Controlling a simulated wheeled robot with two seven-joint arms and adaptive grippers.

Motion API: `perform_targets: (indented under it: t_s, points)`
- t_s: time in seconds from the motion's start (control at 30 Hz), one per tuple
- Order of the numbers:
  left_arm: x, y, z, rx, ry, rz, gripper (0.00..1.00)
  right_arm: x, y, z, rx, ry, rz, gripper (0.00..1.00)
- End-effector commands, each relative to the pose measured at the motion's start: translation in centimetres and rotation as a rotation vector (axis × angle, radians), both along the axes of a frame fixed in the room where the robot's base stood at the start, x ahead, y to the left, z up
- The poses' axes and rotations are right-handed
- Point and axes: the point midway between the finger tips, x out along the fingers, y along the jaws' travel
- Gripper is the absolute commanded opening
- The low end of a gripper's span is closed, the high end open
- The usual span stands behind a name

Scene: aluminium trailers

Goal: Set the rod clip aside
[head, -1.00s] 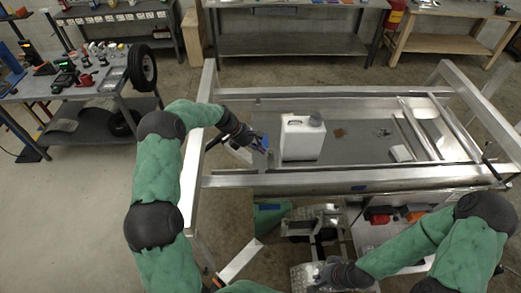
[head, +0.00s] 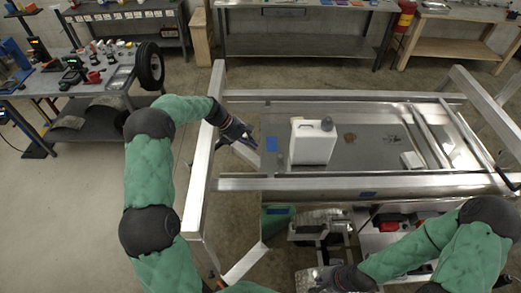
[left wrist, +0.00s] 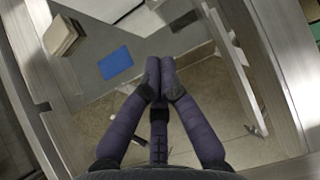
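I cannot make out the rod clip for certain in either view. My left gripper (head: 250,141) is over the left end of the trailer bed, left of a blue patch (head: 271,143). In the left wrist view my left gripper (left wrist: 160,68) has its two purple fingers together at the tips, with nothing visible between them. The blue patch (left wrist: 116,64) lies to the upper left of the fingertips there. My right gripper (head: 322,280) is low at the bottom centre in front of the trailer; its fingers are too unclear to read.
A white jug (head: 311,144) stands on the trailer bed, with a small white block (head: 412,160) farther right. The aluminium frame rail (head: 202,160) runs close to my left arm. A grey bench (head: 105,95) with tools and a wheel stands at the left. Floor at the lower left is clear.

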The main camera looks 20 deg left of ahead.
Motion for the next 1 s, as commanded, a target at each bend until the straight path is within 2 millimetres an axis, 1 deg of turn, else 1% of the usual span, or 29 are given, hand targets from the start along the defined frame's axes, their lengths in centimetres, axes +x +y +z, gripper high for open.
perform_targets:
  t_s: [0.03,0.2,0.4,1.0]
  points:
    - [-0.1,0.7,0.8,0.002,-0.004,0.001,0.00,0.0,0.0,-0.4,0.000,0.000,-0.001,0.00]
    - [-0.6,2.4,2.9,0.001,-0.003,0.000,0.00,0.0,-0.1,-0.9,0.000,0.001,-0.002,0.00]
    - [-0.9,3.5,4.3,0.000,-0.001,-0.001,0.00,0.0,0.0,-1.1,0.000,-0.001,-0.001,0.00]
    - [-0.9,3.6,4.6,0.000,0.000,-0.001,0.00,0.0,0.0,-1.1,0.000,-0.001,-0.001,0.00]
